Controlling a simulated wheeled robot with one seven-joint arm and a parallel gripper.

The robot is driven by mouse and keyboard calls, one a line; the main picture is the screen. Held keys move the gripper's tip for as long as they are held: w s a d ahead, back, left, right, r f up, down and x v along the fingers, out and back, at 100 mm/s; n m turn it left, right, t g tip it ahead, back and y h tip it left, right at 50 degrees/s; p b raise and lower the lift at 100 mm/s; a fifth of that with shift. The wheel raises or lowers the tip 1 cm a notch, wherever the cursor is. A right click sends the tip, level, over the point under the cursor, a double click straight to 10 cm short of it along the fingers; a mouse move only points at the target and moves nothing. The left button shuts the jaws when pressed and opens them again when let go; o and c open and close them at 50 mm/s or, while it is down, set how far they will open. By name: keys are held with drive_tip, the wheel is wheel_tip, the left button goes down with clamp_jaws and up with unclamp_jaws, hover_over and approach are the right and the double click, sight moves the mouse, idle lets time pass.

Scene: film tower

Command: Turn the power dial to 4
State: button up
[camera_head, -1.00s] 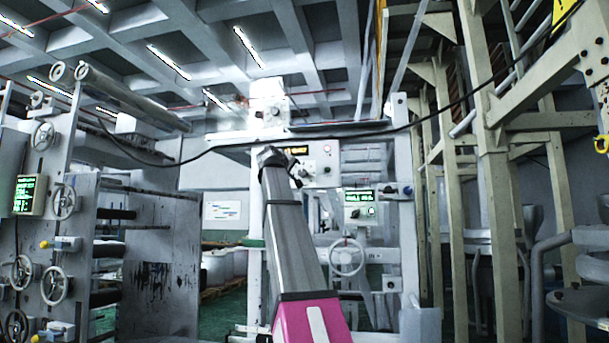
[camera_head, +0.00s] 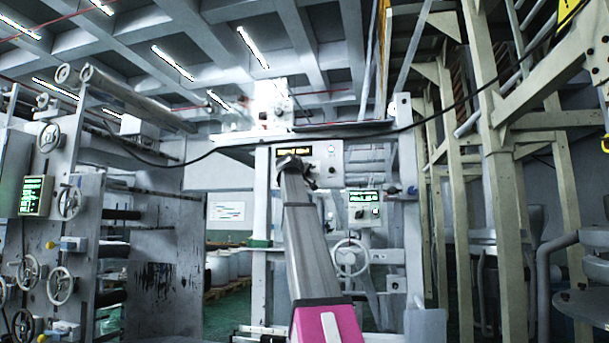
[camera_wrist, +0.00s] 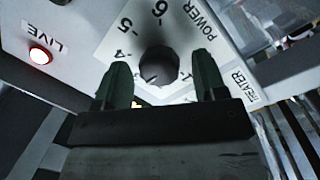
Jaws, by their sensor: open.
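The power dial (camera_wrist: 158,65) is a dark round knob on a pale panel in the wrist view, under the word POWER. Numbers 6, 5 and 4 run round its upper and left side; lower marks are partly hidden by my gripper. A faint light mark shows on the knob's lower left; its exact reading is unclear. My gripper (camera_wrist: 162,74) is open, with one finger on each side of the knob; I cannot tell whether they touch it. In the head view my gripper (camera_head: 293,166) is at the panel (camera_head: 322,172), and the dial cannot be made out.
A lit red LIVE lamp (camera_wrist: 40,55) sits left of the dial, and a HEATER label (camera_wrist: 240,86) is at the right. In the head view, a handwheel (camera_head: 350,257) and a green display (camera_head: 363,197) are right of my arm. A black cable (camera_head: 225,147) hangs across the view.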

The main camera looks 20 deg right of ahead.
drive_tip(key=c, duration=0.9)
drive_tip(key=shift+m, duration=0.3)
drive_tip(key=shift+r+m+y, duration=0.1)
drive_tip(key=shift+m+y, duration=0.5)
drive_tip(key=shift+m, duration=3.3)
drive_tip(key=o, duration=0.9)
